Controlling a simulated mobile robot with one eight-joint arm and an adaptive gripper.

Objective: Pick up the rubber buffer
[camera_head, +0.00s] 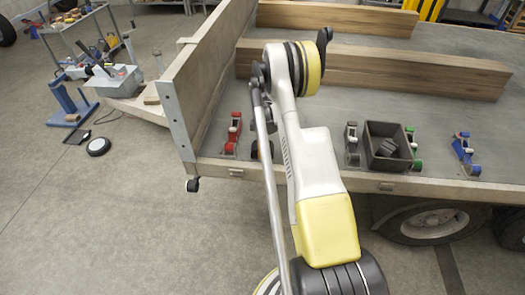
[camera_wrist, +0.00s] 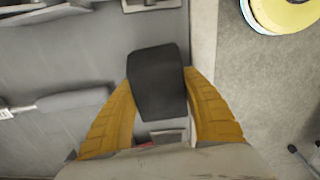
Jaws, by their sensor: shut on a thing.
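The rubber buffer (camera_wrist: 157,95) is a black block with a flat face. In the wrist view it sits between the two yellow fingers of my gripper (camera_wrist: 159,80), which touch its left and right sides. The gripper is shut on it. The grey trailer deck lies behind it in this view; how far above the deck it is, I cannot tell. In the head view my arm reaches over the deck and hides most of the gripper and the buffer.
The trailer deck (camera_head: 310,175) carries a dark open bin (camera_head: 373,158) with dark pieces inside. A red clamp (camera_head: 233,131), a grey clamp (camera_head: 351,143) and a blue clamp (camera_head: 464,150) stand along its edge. Wooden beams (camera_head: 410,72) lie farther back. A side board (camera_head: 205,75) rises at left.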

